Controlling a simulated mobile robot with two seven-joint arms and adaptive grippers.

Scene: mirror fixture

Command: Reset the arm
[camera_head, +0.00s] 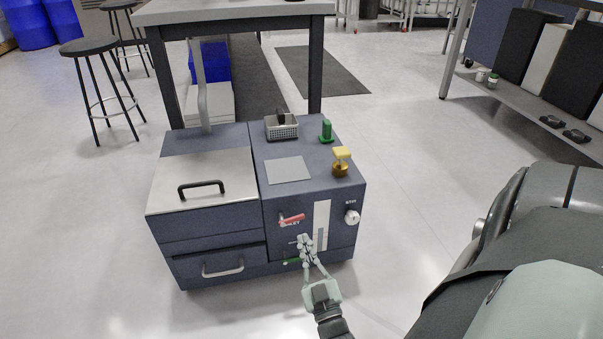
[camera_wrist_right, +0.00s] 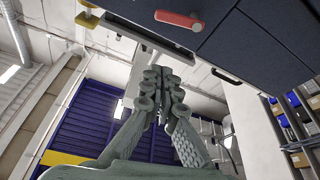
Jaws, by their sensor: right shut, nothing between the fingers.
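My right gripper (camera_head: 304,243) is shut and empty in front of the lower front face of the blue-grey cabinet fixture (camera_head: 205,230). It hangs below the red lever (camera_head: 291,219) and close to the green handle (camera_head: 293,261), and I cannot tell whether it touches the front. In the right wrist view my right gripper (camera_wrist_right: 163,88) has its fingertips together, and the red lever (camera_wrist_right: 180,20) shows above them. My right arm fills the right side of the head view. My left gripper is not in view.
The cabinet carries a lid with a black handle (camera_head: 201,188), a wire basket (camera_head: 282,128), a green peg (camera_head: 326,132), a yellow-topped brass knob (camera_head: 341,163) and a white dial (camera_head: 352,217). A table (camera_head: 235,8) stands behind. Stools (camera_head: 90,47) stand left. Floor right of the cabinet is clear.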

